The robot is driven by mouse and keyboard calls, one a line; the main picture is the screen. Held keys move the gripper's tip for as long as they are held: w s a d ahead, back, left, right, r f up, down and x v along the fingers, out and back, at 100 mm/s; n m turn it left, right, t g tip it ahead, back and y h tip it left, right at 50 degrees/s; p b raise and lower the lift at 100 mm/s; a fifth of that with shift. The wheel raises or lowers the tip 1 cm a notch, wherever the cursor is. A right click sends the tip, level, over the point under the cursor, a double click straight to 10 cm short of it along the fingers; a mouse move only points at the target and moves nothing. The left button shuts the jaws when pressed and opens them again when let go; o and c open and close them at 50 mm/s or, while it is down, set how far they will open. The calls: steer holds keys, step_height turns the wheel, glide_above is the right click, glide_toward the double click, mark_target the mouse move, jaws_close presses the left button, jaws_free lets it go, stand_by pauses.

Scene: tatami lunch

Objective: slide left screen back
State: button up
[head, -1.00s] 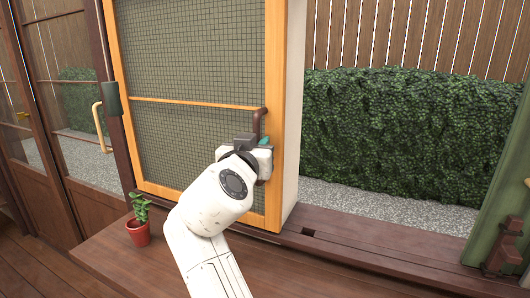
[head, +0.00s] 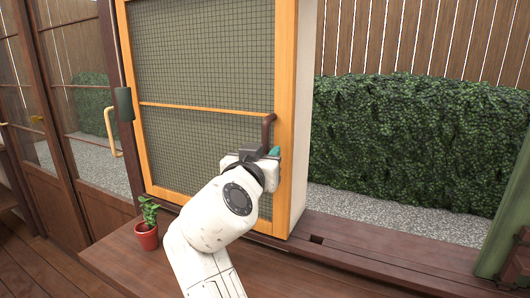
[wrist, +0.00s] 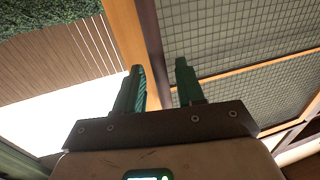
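The left screen (head: 285,90) has an orange wood frame with dark mesh and stands upright in the head view. Its brown handle (head: 268,128) is on the right stile; only the upper part shows, the rest hidden by my gripper. My gripper (head: 268,157) is in front of that stile at the handle's height; contact cannot be told. The screen's frame (wrist: 128,35) and mesh (wrist: 225,40) lie beyond the fingers.
A red potted plant (head: 147,236) stands on the wooden ledge (head: 120,250) left of my arm. Right of the screen the opening shows a hedge (head: 410,140) and gravel (head: 390,212). Glazed doors (head: 85,130) stand at left, a green post (head: 503,235) at right.

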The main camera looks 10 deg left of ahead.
steer(key=s+a, duration=0.1)
steer(key=s, duration=0.8)
steer(key=shift+a, duration=0.1)
